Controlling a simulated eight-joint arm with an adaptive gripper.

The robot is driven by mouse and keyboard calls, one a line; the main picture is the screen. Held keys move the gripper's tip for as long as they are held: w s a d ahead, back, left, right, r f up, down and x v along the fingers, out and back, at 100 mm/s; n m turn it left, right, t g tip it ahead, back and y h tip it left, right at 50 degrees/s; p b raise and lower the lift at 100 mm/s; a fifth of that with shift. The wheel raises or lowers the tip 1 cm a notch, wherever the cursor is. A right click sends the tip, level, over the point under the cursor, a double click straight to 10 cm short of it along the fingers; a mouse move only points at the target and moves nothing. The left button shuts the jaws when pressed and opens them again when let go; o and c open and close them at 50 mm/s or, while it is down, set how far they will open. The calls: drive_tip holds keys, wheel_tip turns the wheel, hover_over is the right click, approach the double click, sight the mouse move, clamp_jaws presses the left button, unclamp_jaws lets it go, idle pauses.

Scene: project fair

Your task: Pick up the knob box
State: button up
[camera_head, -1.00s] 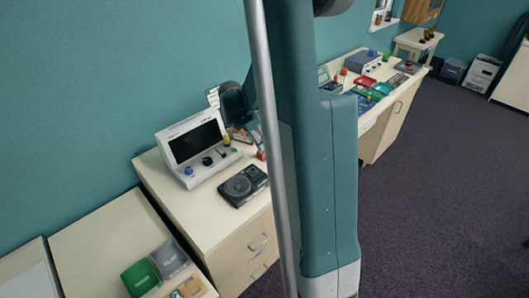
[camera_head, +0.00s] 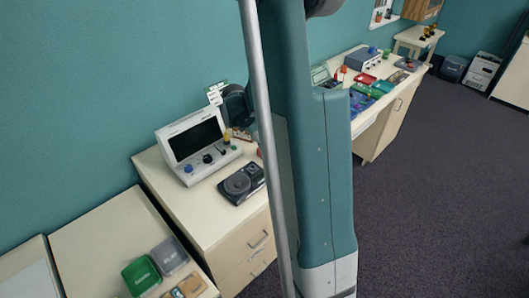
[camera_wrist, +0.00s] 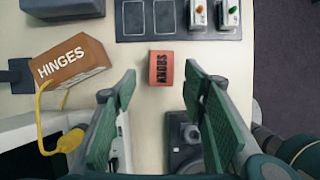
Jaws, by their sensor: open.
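The knob box (camera_wrist: 161,68) is a small red block marked KNOBS, lying on the cream worktop in the upper middle of the wrist view. My gripper (camera_wrist: 160,74) is open, with one green-padded finger on each side of the picture. The box shows between and slightly beyond the fingertips, with a gap on both sides. Nothing is held. In the head view my arm hides most of that spot, and only a sliver of red shows beside the pole.
A brown HINGES box (camera_wrist: 72,62) with a yellow cord lies left of the knob box. A dark mat (camera_wrist: 133,20) and two white knobbed units (camera_wrist: 229,14) lie beyond. A black device (camera_wrist: 182,130) sits nearer, below the fingers. A white console (camera_head: 201,150) stands close by.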

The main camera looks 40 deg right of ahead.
drive_tip(key=shift+f, duration=0.1)
drive_tip(key=shift+x, duration=2.5)
drive_tip(key=shift+s, duration=0.15)
drive_tip(key=shift+c, duration=0.7)
drive_tip(key=c, duration=0.9)
